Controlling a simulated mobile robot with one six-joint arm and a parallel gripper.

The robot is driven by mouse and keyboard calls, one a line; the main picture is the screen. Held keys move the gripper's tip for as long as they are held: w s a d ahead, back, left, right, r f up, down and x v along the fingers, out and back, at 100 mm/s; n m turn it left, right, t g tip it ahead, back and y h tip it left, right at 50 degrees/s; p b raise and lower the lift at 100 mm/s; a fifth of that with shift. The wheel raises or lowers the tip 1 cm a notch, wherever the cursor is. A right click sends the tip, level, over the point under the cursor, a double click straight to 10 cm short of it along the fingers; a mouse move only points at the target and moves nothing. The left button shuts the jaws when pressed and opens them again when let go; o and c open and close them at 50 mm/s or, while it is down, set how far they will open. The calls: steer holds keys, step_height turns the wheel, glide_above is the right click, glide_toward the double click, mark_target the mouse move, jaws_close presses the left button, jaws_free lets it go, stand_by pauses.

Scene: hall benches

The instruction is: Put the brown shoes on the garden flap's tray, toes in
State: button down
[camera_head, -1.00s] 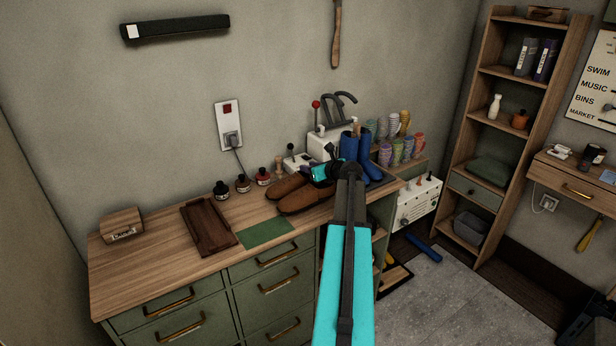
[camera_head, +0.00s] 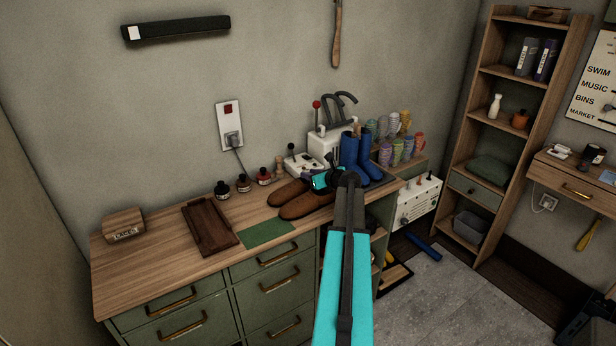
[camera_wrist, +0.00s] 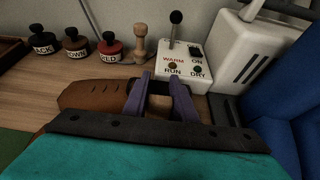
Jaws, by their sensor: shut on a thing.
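The pair of brown shoes (camera_head: 304,206) lies side by side on the bench top, toes toward the left. My gripper (camera_head: 322,182) is at their heel end, beside the blue boots, and partly hides them. In the wrist view its two purple fingers (camera_wrist: 160,92) are shut on the brown shoes (camera_wrist: 85,95), mostly hidden behind my gripper's body. A dark tray (camera_head: 388,180) lies under the blue boots (camera_head: 358,155) at the bench's right end. I cannot tell which thing is the garden flap's tray; a black-edged tray (camera_head: 402,283) lies on the floor.
Ink-like bottles (camera_head: 243,183) and a white switch box (camera_head: 302,163) stand behind the shoes. A green mat (camera_head: 267,233) and a dark wooden rack (camera_head: 210,228) lie to the left. The grey floor has free room.

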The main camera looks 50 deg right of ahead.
steer(key=c, duration=1.5)
jaws_free()
steer(key=shift+o, duration=0.2)
steer(key=shift+r, duration=0.1)
steer(key=shift+b+v, duration=1.2)
steer(key=shift+v, duration=4.8)
